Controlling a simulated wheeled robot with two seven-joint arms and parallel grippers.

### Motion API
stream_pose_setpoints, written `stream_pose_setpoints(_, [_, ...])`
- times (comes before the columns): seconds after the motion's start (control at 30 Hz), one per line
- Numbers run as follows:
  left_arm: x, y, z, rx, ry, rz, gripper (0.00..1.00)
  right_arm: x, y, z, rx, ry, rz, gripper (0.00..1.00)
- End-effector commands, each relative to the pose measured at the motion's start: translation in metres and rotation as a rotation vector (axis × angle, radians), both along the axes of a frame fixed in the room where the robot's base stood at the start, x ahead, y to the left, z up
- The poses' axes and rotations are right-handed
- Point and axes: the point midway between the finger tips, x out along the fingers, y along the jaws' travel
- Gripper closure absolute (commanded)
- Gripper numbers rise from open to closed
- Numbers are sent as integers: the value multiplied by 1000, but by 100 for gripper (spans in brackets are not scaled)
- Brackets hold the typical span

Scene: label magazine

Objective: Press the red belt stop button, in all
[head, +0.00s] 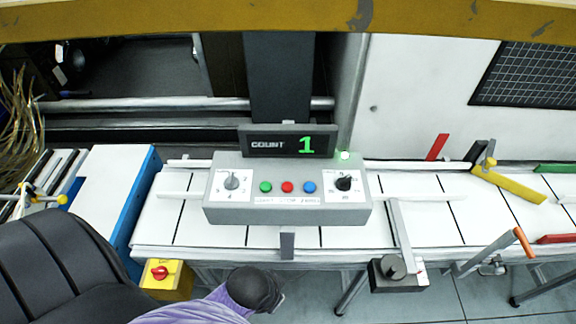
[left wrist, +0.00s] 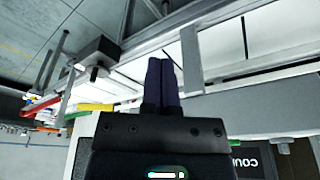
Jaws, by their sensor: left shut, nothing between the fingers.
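The grey control box (head: 288,212) stands over the white belt in the head view. Its red button (head: 287,187) sits between a green button (head: 266,187) and a blue button (head: 309,187); the small lettering below is hard to read. The red button cannot be made out there. My right gripper is not in view.
Two dials (head: 231,181) (head: 344,183) flank the buttons. The white belt (head: 432,228) runs both ways. A black clamp block (head: 397,274) on an arm and coloured guide bars (head: 508,185) stand at right.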

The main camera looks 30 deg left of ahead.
Motion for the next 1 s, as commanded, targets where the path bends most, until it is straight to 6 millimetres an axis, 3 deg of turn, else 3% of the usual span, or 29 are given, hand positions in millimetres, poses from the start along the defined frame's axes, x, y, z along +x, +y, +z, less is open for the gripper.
stream_pose_setpoints(0.03, [5,1,35,-6,-18,6,100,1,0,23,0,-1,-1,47])
stream_pose_setpoints(0.1, [13,2,70,-21,-39,17,100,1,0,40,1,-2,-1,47])
stream_pose_setpoints(0.23, [39,7,130,-79,-101,56,100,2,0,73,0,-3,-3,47])
stream_pose_setpoints(0.3, [66,14,150,-142,-152,104,100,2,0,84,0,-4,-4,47])
stream_pose_setpoints(0.5, [150,54,161,-357,-292,335,100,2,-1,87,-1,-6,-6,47])
stream_pose_setpoints(0.6, [178,74,168,-438,-350,441,100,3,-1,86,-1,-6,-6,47])
stream_pose_setpoints(0.8, [204,96,178,-519,-410,551,100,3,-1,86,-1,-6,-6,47])
stream_pose_setpoints(1.0, [205,98,178,-526,-413,560,100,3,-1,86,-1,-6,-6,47])
